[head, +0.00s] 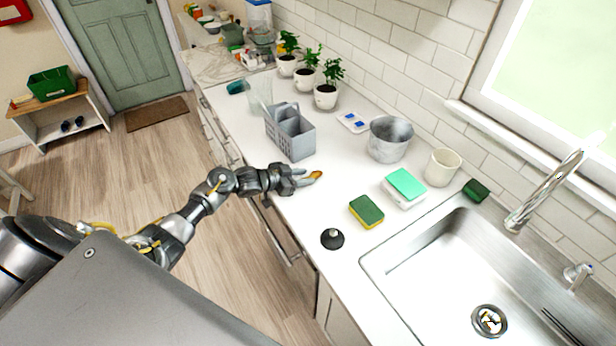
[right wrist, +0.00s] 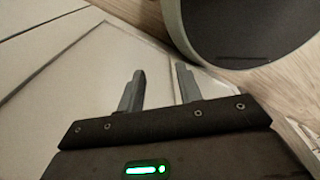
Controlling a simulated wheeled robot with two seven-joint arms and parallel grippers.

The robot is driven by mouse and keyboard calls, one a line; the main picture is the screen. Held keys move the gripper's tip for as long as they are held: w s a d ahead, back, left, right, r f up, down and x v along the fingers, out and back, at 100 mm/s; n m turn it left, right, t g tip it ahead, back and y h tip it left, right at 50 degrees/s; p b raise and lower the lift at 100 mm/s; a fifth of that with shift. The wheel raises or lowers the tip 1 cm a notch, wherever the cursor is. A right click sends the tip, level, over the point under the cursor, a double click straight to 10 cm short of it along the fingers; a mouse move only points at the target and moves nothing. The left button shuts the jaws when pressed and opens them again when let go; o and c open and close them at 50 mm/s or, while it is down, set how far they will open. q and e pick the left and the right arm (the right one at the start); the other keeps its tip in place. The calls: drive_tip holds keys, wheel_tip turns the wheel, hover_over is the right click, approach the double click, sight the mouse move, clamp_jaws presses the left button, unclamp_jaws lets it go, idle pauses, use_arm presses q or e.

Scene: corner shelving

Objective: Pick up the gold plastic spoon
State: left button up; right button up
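The gold spoon (head: 316,174) is a small golden shape on the white counter in the head view, near the front edge. My left gripper (head: 306,177) is right at it, with the fingertips at its left end. Part of the spoon is hidden by the fingers, and I cannot tell whether they are closed on it. My right gripper (right wrist: 160,90) shows in the right wrist view with its two fingers apart and nothing between them. It is away from the spoon, down by pale cabinet-like panels and the wood floor.
A grey caddy (head: 290,133) stands just behind my left gripper. A green-yellow sponge (head: 366,211), a black round stopper (head: 332,239) and a metal pot (head: 390,139) are to the right. The sink (head: 450,262) is at the lower right. The counter around the spoon is clear.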

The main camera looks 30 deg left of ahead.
use_arm(q)
drive_tip(key=c, duration=0.7)
clamp_jaws()
use_arm(e)
drive_tip(key=shift+a, duration=0.2)
drive_tip(key=shift+a, duration=0.3)
drive_tip(key=shift+f, duration=0.1)
